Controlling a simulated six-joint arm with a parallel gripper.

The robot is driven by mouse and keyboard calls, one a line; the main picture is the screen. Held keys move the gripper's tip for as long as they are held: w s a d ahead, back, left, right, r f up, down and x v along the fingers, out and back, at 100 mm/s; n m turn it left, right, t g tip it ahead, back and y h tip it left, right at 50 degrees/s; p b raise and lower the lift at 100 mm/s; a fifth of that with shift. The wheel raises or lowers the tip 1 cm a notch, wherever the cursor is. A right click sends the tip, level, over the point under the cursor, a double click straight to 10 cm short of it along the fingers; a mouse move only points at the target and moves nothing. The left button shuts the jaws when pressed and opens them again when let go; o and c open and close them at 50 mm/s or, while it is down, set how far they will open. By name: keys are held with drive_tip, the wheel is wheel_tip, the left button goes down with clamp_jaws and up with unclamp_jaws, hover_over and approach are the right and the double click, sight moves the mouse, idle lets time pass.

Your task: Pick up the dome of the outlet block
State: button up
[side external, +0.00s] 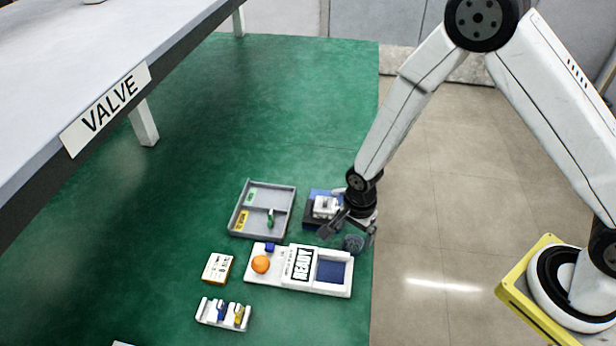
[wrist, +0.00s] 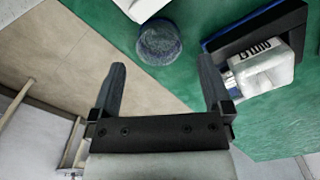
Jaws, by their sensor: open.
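A white block with a label that appears to read OUTLET (wrist: 262,68) sits on a dark base with a blue edge at the right of the wrist view. In the side view the white block (side external: 325,206) is just left of my wrist. A dark blue-grey, speckled round piece (wrist: 158,42) lies on the green mat beside it; it also shows in the side view (side external: 353,243). I cannot tell for sure that it is the dome. My gripper (wrist: 161,65) is open and empty, its fingers spread to either side below the round piece in the picture. In the side view my gripper (side external: 348,230) is above the mat.
A white tray with a READY label (side external: 299,264), an orange ball-like piece (side external: 260,264) and a blue recess is in front. A grey divided tray (side external: 238,222) is left of the outlet block. A white rack (side external: 209,312) and small box (side external: 217,267) lie nearer. Tan floor is right of the mat.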

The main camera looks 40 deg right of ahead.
sight(354, 241)
drive_tip(key=shift+d+f, duration=0.1)
drive_tip(key=shift+f, duration=1.95)
drive_tip(key=c, duration=1.1)
drive_tip(key=shift+c, duration=0.2)
drive_tip(key=shift+r, duration=0.15)
wheel_tip(354, 241, up, 10)
drive_tip(key=w+r, duration=0.2)
drive_tip(key=w, duration=0.9)
drive_tip(key=shift+r, duration=0.2)
